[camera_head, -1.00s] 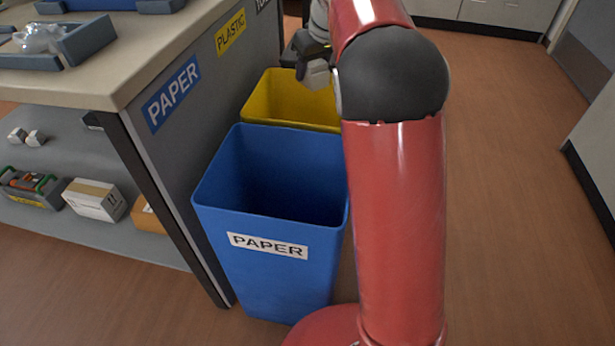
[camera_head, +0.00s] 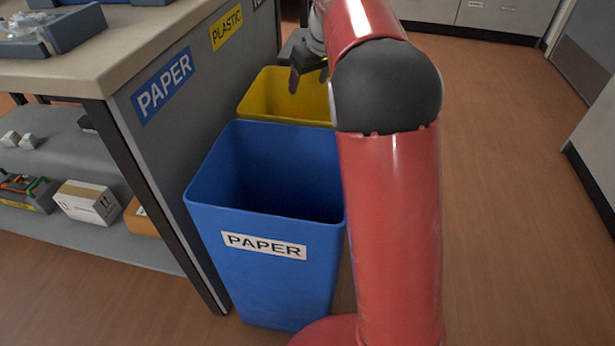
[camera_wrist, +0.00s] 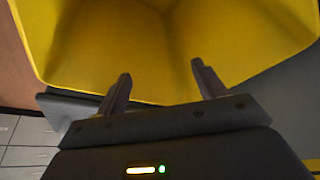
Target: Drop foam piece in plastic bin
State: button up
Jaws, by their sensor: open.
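The yellow bin (camera_head: 268,90) stands behind the blue bin, beneath the yellow PLASTIC sign (camera_head: 227,28) on the table's side. My gripper (camera_head: 308,76) is above the yellow bin, partly hidden by my arm. In the wrist view, my gripper (camera_wrist: 161,72) is open with its two fingers apart and nothing between them. The yellow bin's inside (camera_wrist: 225,40) fills most of that view beyond the fingers. I see no foam piece in the current views; the bin's floor is largely hidden in the head view.
The blue PAPER bin (camera_head: 265,285) stands in front of the yellow one. The table (camera_head: 90,72) with trays (camera_head: 70,32) is at left, with boxes (camera_head: 88,202) on its lower shelf. Open floor (camera_head: 500,200) lies to the right.

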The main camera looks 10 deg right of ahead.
jog(key=p+v, duration=0.1)
jog(key=v, duration=0.6)
jog(key=shift+s+r, duration=0.2)
jog(key=shift+r, duration=0.15)
jog(key=shift+p, duration=0.3)
